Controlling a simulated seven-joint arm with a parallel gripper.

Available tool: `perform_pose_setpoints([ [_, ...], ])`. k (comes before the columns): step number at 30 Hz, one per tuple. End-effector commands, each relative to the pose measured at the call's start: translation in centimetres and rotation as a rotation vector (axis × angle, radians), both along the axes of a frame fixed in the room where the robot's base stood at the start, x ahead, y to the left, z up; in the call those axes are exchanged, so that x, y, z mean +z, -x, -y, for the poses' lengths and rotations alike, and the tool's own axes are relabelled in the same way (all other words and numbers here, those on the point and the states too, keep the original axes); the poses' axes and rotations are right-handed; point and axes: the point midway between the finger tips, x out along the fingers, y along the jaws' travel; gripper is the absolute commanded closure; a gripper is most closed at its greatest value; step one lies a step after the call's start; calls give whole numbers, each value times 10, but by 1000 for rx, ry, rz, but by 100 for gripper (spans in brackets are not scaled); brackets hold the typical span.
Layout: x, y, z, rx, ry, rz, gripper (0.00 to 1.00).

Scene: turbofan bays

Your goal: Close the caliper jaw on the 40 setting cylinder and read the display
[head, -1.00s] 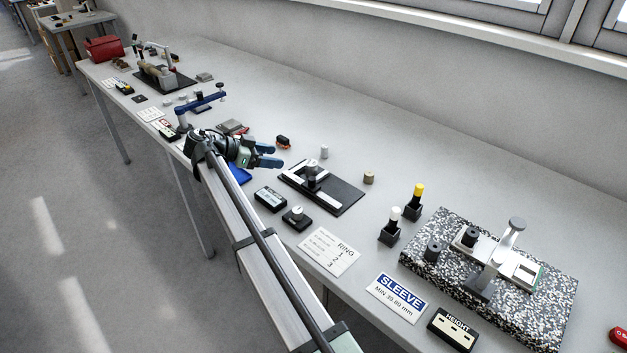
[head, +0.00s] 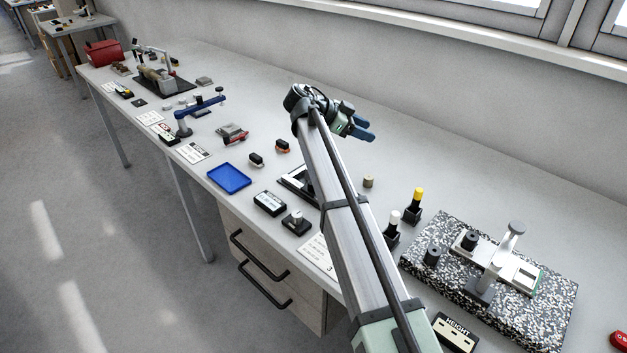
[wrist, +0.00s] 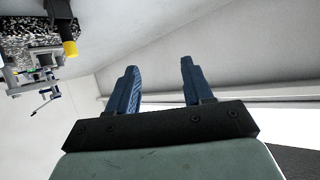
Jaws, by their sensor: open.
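My gripper (head: 367,129) is open and empty, held above the back of the bench. Its two blue fingers (wrist: 159,68) are apart in the wrist view, with nothing between them. A silver jaw-like measuring device (head: 490,272), which may be the caliper, is on the speckled granite block (head: 420,278) at right. Dark cylinders (head: 433,254) stand on the block; I cannot tell which, if any, is the 40 setting cylinder. The device also shows at the left of the wrist view (wrist: 38,62). No display reading is legible. My gripper is well away from the device.
A yellow-topped plug (head: 417,195) and a white-topped plug (head: 393,220) stand left of the block. A small tan cylinder (head: 368,181) stands nearby. My arm partly hides a black fixture plate (head: 292,186). A blue tray (head: 229,178) lies at the front edge.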

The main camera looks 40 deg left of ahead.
Motion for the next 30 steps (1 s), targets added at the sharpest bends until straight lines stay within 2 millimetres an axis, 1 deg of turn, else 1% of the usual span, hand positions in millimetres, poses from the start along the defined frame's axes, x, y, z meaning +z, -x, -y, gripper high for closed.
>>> perform_pose_setpoints([
  [1, 6, -12, 22, -22, -34, -23, 49],
  [3, 9, -23, 45, -44, -89, -71, 49],
  [6, 9, -31, 71, -62, -195, -162, 49],
  [9, 7, -29, 84, -69, -312, -256, 49],
  [11, 4, -23, 86, -72, -386, -315, 49],
  [14, 1, -7, 81, -70, -511, -415, 49],
  [21, -8, 56, 42, -69, -785, -685, 49],
  [24, -8, 81, 26, -89, -885, -798, 49],
  [27, -5, 100, 12, -115, -963, -889, 49],
  [30, -1, 113, 2, -147, -1017, -952, 49],
])
